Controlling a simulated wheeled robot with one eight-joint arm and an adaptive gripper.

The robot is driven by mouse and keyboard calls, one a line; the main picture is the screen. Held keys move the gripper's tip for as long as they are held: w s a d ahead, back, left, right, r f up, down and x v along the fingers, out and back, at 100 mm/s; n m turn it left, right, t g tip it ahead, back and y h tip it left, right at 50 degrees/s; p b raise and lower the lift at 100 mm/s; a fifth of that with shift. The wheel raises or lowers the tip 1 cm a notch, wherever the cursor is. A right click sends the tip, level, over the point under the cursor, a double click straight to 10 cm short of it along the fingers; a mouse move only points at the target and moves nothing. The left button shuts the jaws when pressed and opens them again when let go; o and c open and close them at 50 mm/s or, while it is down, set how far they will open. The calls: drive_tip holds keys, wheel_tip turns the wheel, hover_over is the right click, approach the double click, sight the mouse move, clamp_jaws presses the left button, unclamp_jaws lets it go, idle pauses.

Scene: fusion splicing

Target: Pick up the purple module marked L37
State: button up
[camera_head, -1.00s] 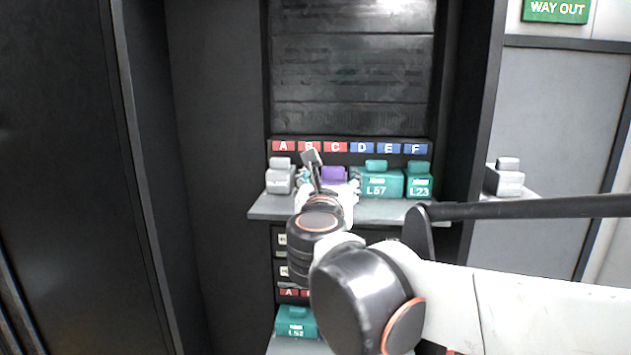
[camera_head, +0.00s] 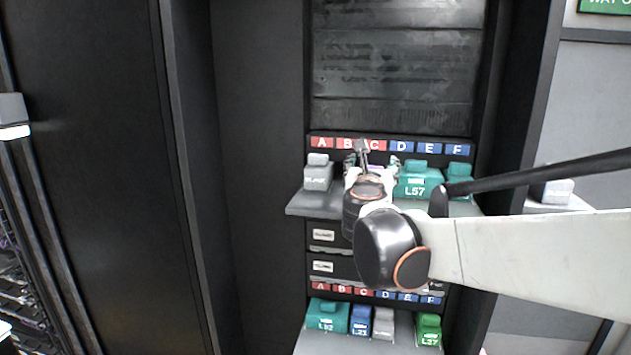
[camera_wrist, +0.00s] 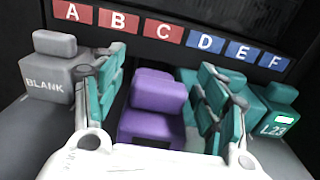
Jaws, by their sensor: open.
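The purple module (camera_wrist: 157,110) stands upright on the upper shelf below the C label, with a raised block on top. No marking is legible on it. My gripper (camera_wrist: 163,85) is open, with one teal-padded finger on each side of the module. The wrist view shows a gap at the left finger; I cannot tell whether the right finger touches. In the head view my gripper (camera_head: 371,168) is over the shelf and hides nearly all of the module.
The blank grey module (camera_head: 318,175) stands at left, teal L57 (camera_head: 416,184) close at right, and teal L23 (camera_wrist: 279,122) beyond it. A lettered strip (camera_head: 388,146) runs behind. A lower shelf (camera_head: 375,350) holds several modules.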

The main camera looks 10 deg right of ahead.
drive_tip(key=shift+w+d, duration=0.1)
drive_tip(key=shift+w, duration=0.1)
drive_tip(key=shift+c, duration=0.3)
clamp_jaws()
drive_tip(key=shift+r, duration=0.1)
